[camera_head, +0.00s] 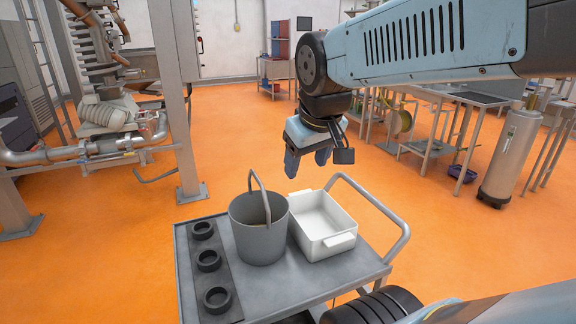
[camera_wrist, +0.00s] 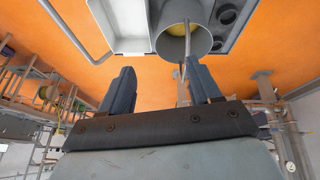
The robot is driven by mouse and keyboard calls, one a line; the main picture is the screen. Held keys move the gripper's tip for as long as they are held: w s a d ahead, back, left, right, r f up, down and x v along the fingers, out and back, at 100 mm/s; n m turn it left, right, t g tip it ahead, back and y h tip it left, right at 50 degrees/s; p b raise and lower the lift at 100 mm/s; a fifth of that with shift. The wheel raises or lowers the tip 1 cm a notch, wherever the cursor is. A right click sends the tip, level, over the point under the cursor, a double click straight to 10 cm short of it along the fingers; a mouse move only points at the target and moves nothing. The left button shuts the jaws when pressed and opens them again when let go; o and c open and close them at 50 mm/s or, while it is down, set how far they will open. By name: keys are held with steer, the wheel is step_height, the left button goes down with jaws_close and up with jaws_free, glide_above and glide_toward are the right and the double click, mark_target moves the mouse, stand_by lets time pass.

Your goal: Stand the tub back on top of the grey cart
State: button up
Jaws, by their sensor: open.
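A white rectangular tub (camera_head: 322,243) with end handles stands upright on the top of the grey cart (camera_head: 297,286), to the right of a grey bucket. It looks empty. My gripper (camera_head: 307,163) is open and empty, in the air above and behind the tub and bucket, with its fingers pointing down. In the wrist view, part of the tub (camera_wrist: 130,45) shows at the top, beyond the open fingers of my gripper (camera_wrist: 160,78). The far end of the tub is cut off there.
The grey bucket (camera_head: 257,236) has a raised handle and something yellow inside. Several black rings (camera_head: 209,261) sit in a dark strip on the cart's left. The cart's push rail (camera_head: 375,203) rises at the right. Orange floor behind the cart is clear.

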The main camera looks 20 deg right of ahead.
steer(key=shift+s+a+m+t+y, duration=0.15)
steer(key=shift+s+a+m, duration=0.2)
steer(key=shift+s, duration=0.45)
steer(key=shift+s+a+m+t+y, duration=0.15)
steer(key=shift+s+m, duration=0.3)
steer(key=shift+s, duration=0.3)
